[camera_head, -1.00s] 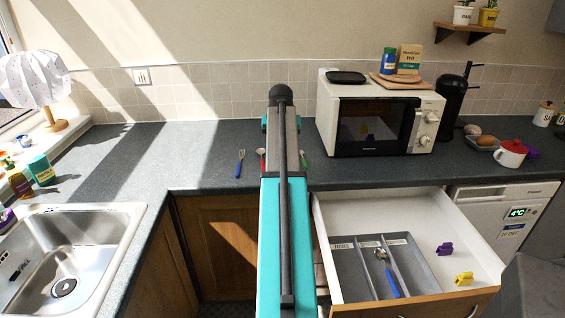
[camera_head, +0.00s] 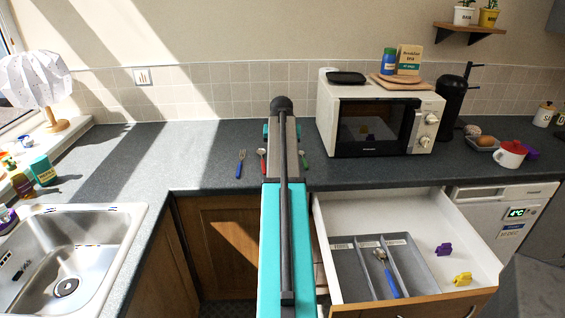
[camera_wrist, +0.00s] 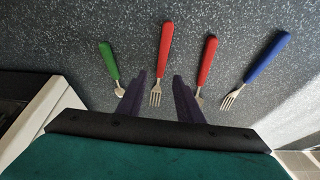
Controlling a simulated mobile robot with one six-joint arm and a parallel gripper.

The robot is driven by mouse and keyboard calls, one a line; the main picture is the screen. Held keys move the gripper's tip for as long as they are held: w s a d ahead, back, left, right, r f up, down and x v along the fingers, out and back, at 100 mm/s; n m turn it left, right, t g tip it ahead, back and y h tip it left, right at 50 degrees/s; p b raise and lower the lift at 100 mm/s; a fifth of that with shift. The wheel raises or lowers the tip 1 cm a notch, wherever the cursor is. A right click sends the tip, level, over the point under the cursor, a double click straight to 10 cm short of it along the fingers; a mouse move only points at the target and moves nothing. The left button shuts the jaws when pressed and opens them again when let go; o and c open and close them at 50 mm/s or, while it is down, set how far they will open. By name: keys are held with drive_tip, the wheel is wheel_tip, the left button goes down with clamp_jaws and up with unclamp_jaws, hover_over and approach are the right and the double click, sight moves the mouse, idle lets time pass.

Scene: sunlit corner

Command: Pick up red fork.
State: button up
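The red fork (camera_wrist: 165,48) lies on the dark speckled counter in the wrist view, its tines toward my gripper. My gripper (camera_wrist: 160,77) is open, with one dark finger on each side of the fork's tines and neck. Nothing is held; I cannot tell the height of the fingers above the counter. A red-handled spoon (camera_wrist: 206,62) lies just right of the right finger, its bowl partly hidden by it.
A green-handled spoon (camera_wrist: 109,62) and a blue fork (camera_wrist: 268,57) lie at either side of the red cutlery. A microwave (camera_head: 375,120) stands on the counter at right. Below it, an open drawer (camera_head: 425,210) holds a grey cutlery tray (camera_head: 345,270). A sink (camera_head: 60,255) is at left.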

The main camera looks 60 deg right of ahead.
drive_tip(key=shift+x, duration=1.3)
drive_tip(key=shift+d, duration=0.1)
drive_tip(key=shift+c, duration=0.5)
clamp_jaws()
